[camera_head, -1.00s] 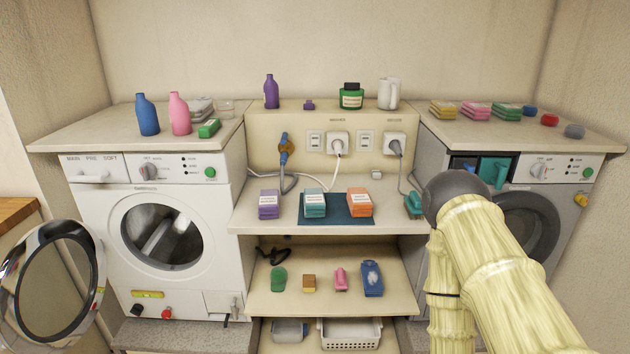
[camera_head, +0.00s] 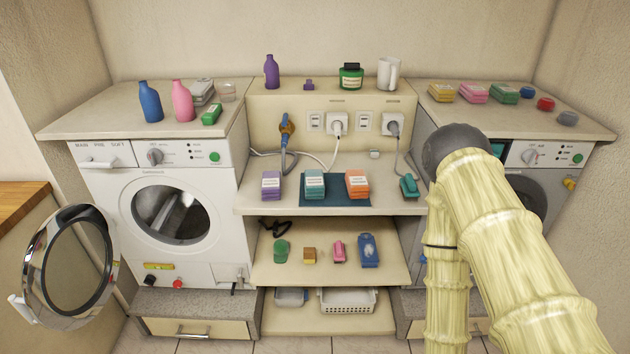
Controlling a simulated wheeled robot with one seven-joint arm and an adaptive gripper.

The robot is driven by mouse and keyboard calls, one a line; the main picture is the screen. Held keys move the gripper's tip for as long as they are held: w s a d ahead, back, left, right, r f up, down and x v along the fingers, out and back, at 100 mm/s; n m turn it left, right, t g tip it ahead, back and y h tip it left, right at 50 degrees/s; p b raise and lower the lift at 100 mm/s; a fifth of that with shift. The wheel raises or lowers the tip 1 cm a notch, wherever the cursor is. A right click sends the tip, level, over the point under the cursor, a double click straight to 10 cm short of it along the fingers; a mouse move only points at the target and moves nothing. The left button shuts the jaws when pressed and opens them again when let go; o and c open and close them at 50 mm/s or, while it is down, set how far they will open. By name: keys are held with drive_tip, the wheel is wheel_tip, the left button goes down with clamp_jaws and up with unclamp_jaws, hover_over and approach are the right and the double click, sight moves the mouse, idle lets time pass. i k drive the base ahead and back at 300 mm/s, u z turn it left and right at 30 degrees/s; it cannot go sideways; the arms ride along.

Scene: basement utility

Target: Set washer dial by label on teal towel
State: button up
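The white washer (camera_head: 119,214) at left has a grey dial (camera_head: 155,156) on its panel; its pointer is too small to read. Its round door (camera_head: 76,262) stands open to the left. A second machine at right has a dial (camera_head: 529,156) and is partly hidden by my arm. On the middle counter stand a purple stack (camera_head: 271,187), a teal stack (camera_head: 315,185) and an orange stack (camera_head: 358,185), each with a white label, its text unreadable. A dark teal cloth (camera_head: 335,202) lies under the teal and orange ones. My arm rises at right; my gripper is not in view.
Bottles (camera_head: 150,102) and small boxes stand on the left top, several coloured items on the right top. White plugs (camera_head: 337,124) and cords run along the back panel. Shelves below hold small items and a white basket (camera_head: 348,300). The counter's front edge is clear.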

sight(155, 156)
drive_tip(key=z, duration=2.5)
drive_tip(key=k, duration=1.85)
drive_tip(key=u, duration=2.45)
